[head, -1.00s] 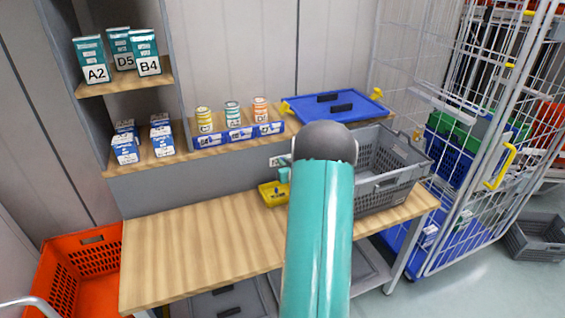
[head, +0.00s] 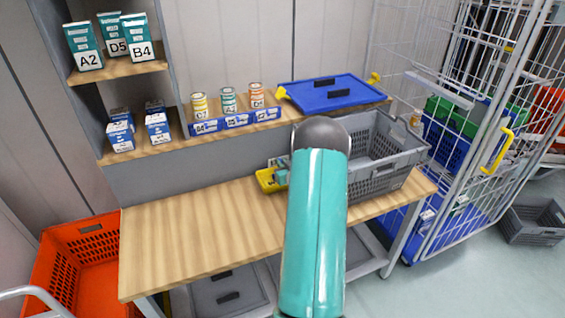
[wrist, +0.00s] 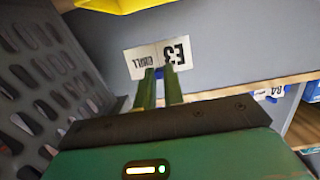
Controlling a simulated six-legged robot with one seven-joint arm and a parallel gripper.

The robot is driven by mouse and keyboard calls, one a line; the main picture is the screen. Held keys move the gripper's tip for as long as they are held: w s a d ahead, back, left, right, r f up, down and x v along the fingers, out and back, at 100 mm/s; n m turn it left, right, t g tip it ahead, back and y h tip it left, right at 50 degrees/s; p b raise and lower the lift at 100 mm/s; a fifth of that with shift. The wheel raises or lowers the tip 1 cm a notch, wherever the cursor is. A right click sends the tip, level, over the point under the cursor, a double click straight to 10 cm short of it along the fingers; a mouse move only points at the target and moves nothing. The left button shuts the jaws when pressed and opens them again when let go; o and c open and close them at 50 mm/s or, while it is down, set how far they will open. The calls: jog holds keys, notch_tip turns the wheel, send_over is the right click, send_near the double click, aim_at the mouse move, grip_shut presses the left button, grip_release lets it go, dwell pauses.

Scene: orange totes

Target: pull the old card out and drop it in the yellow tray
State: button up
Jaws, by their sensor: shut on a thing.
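The card (wrist: 145,60) is a white label marked E3, seen upside down in the wrist view. My gripper (wrist: 161,73) is shut on its edge. Grey panel shows behind the card; I cannot tell whether they touch. The yellow tray (head: 265,181) sits on the bench at the foot of the grey panel, partly hidden by my arm in the head view. Its edge also shows at the top of the wrist view (wrist: 115,4). In the head view my gripper (head: 282,178) is a small teal shape at the tray's right side, mostly hidden.
A grey crate (head: 395,160) stands close on the right, its slotted wall beside my gripper in the wrist view (wrist: 35,100). A shelf with a blue label rail (head: 235,121) and tins runs above the panel. The bench (head: 190,235) is clear at left.

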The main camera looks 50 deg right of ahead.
jog(key=o, duration=0.7)
jog(key=shift+o, duration=0.2)
jog(key=v, duration=1.3)
jog(key=shift+s+a, duration=0.25)
jog(key=shift+s, duration=0.1)
jog(key=shift+w+r, duration=0.1)
jog(key=shift+r, duration=0.05)
